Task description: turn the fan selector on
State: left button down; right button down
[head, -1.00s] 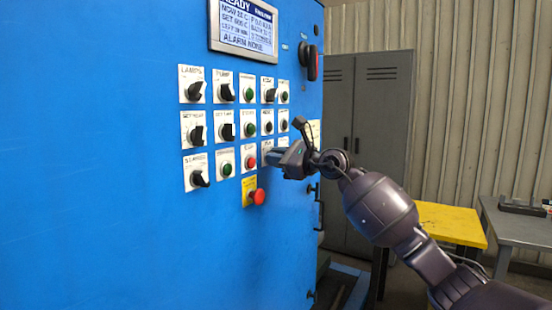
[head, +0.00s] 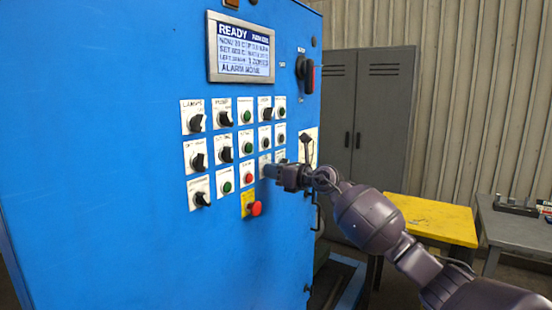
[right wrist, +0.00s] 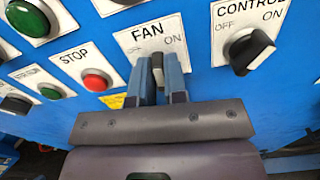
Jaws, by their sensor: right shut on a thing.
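The fan selector (right wrist: 157,62) is a dark knob on a white plate marked FAN, with ON at its upper right, in the right wrist view. My right gripper (right wrist: 160,80) is shut on this knob, one blue-grey finger on each side. The fingers hide most of the knob and part of the plate, so I cannot tell its exact angle. In the head view my right gripper (head: 268,171) reaches the blue panel from the right and covers the selector. My left gripper is not in view.
A red stop button (right wrist: 95,81) sits left of the fan selector and a control selector (right wrist: 250,50) right of it. A red emergency button (head: 254,208) is below. A display (head: 241,47) reads READY above. A yellow table (head: 435,220) stands at right.

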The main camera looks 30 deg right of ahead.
pick_arm(q)
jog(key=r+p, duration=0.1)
jog(key=p, duration=0.1)
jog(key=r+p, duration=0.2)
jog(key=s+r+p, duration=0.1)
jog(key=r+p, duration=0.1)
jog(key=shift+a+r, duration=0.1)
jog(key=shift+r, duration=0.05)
pick_arm(e)
jog(key=m, duration=0.5)
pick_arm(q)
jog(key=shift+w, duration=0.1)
pick_arm(e)
jog(key=c, duration=1.2)
grip_release()
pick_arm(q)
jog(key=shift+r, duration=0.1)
pick_arm(e)
jog(key=shift+o, duration=0.2)
jog(key=shift+d, duration=0.1)
pick_arm(q)
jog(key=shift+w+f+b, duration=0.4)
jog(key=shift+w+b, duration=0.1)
jog(key=shift+b, duration=0.6)
pick_arm(e)
jog(key=v, duration=1)
jog(key=shift+s, duration=0.35)
